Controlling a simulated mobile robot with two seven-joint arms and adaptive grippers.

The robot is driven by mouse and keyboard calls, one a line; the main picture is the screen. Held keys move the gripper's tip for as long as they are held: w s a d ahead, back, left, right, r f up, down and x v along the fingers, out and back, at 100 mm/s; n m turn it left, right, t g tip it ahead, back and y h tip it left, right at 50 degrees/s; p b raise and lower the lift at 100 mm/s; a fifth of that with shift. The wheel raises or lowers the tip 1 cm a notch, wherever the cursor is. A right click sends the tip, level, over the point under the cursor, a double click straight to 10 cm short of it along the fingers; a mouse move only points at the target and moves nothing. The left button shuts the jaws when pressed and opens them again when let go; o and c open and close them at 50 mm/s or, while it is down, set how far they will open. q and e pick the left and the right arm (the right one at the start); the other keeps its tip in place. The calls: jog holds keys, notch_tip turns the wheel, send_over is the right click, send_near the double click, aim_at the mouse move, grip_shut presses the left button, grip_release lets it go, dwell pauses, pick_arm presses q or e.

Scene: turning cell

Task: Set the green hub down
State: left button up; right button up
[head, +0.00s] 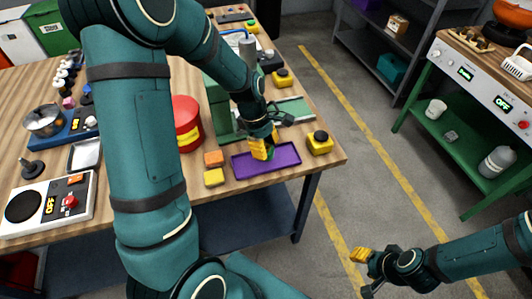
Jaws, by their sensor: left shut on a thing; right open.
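My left gripper (262,148) is shut on the green hub (270,153), over the purple tray (246,167) near the table's front right corner. The yellow fingers and the wrist hide most of the hub, so I cannot tell whether it touches the tray floor. The rest of the tray looks empty. My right gripper (363,270) is open and empty, low at the bottom right over the floor, away from the table.
Orange (213,158) and yellow (214,177) blocks sit just left of the tray. A yellow-and-black button box (320,143) stands to its right. A red drum (187,122) and a green machine (217,105) stand behind. A green bench (450,115) is at right.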

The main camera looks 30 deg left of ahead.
pick_arm(q)
notch_tip(320, 180, down, 3)
jog(key=shift+r, duration=0.1)
jog(key=shift+r, duration=0.1)
jog(key=shift+b, duration=0.3)
jog(key=o, duration=1.1)
jog(key=shift+f, duration=0.2)
jog(key=p+v, duration=0.2)
jog(key=v, duration=1)
jog(key=shift+r+p, duration=0.15)
jog(key=shift+p, duration=0.15)
